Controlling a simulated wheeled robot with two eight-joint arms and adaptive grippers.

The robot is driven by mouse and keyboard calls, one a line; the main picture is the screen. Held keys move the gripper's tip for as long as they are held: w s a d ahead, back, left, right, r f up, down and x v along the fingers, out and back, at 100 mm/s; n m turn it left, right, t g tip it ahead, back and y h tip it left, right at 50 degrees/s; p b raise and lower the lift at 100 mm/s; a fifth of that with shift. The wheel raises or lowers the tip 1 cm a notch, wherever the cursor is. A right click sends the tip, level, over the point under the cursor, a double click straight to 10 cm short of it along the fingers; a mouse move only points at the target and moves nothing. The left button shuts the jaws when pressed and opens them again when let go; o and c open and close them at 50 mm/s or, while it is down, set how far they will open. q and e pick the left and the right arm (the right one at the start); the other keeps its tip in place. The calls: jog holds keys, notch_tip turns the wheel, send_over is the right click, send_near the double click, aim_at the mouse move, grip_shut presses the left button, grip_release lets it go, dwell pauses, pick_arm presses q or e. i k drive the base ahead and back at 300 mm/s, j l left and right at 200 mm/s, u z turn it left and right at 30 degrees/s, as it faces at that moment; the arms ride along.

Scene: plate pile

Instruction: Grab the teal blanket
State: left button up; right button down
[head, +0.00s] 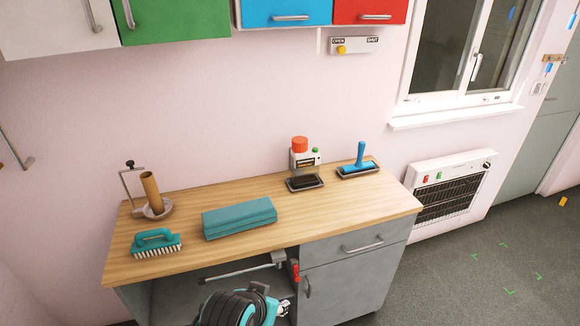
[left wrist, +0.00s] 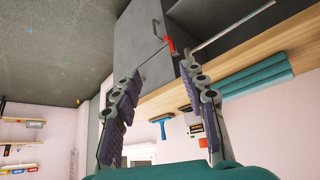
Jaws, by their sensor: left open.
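The teal blanket (head: 240,220) lies folded into a flat rectangular block on the wooden worktop, between the teal brush and the coffee-machine-like device. In the left wrist view, which looks upside down, the blanket (left wrist: 255,82) lies to the right of the fingers. My left gripper (left wrist: 160,76) is open, its two dark jointed fingers spread with nothing between them. In the head view my left arm is at the bottom, in front of and below the worktop edge, apart from the blanket. Its fingers are hard to make out there. My right gripper is not in view.
On the worktop (head: 330,215) are a teal brush (head: 155,243), a roll holder (head: 152,193), a red-topped device (head: 303,165) and a blue-handled tool (head: 359,160). A metal bar with a red grip (head: 294,271) sits below the front edge. Worktop right of the blanket is clear.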

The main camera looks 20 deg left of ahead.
aim_at(219, 223)
jog(key=i+j+u, duration=0.2)
jog(key=j, duration=0.15)
jog(key=j+u, duration=0.15)
jog(key=j, duration=0.2)
jog(key=i+j+u, duration=0.2)
jog(key=j+u, duration=0.15)
jog(key=j, duration=0.3)
jog(key=i+l, duration=0.05)
